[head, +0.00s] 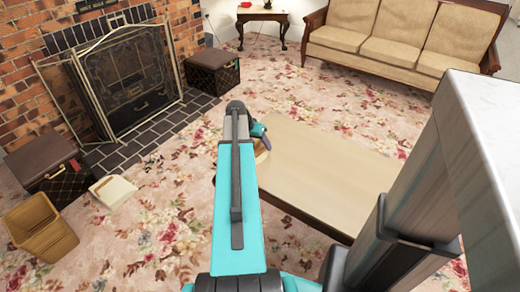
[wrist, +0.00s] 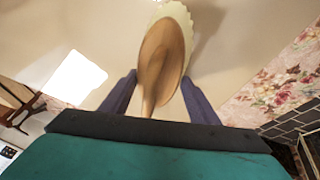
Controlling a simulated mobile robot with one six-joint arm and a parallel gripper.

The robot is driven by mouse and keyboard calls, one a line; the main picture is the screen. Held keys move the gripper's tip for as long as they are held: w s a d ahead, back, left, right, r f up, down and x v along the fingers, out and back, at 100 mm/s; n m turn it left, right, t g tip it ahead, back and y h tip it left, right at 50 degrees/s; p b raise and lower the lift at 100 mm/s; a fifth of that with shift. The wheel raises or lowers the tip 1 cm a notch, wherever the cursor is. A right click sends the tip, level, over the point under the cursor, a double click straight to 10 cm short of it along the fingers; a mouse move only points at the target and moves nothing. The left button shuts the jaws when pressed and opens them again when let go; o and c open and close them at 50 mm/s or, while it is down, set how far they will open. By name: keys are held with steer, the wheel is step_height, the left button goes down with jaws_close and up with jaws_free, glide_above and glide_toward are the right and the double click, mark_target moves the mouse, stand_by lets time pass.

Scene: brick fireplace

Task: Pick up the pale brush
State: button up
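The pale brush (wrist: 163,50) has a wooden oval back, a slim handle and a cream bristle edge. It shows in the wrist view at top centre, its handle pointing down between my fingers. My gripper (wrist: 159,78) is open, its two dark fingers apart on either side of the brush, with small gaps at the tips. In the head view my gripper (head: 258,131) is over the left end of the low table (head: 330,170). A small part of the brush (head: 262,146) shows beside it; my arm hides the rest.
The rest of the tabletop is bare. A sofa (head: 395,50) stands at the back right and a side table (head: 262,22) at the back. A fireplace screen (head: 125,80), boxes and a wicker basket (head: 40,229) are on the left. Flowered carpet lies between.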

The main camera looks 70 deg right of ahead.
steer(key=c, duration=0.5)
steer(key=shift+c, duration=0.2)
steer(key=shift+r, duration=0.1)
steer(key=shift+r, duration=0.45)
steer(key=c, duration=0.4)
steer(key=r, duration=0.2)
steer(key=shift+a+r+p, duration=0.2)
steer(key=shift+r+p, duration=0.15)
steer(key=shift+p, duration=0.05)
steer(key=shift+c, duration=0.2)
steer(key=a, duration=0.5)
steer(key=w+a, duration=0.1)
steer(key=a, duration=0.4)
steer(key=w+a+r+p, duration=0.1)
steer(key=a, duration=0.4)
steer(key=shift+a+r, duration=0.1)
steer(key=shift+a, duration=0.1)
steer(key=shift+w, duration=0.1)
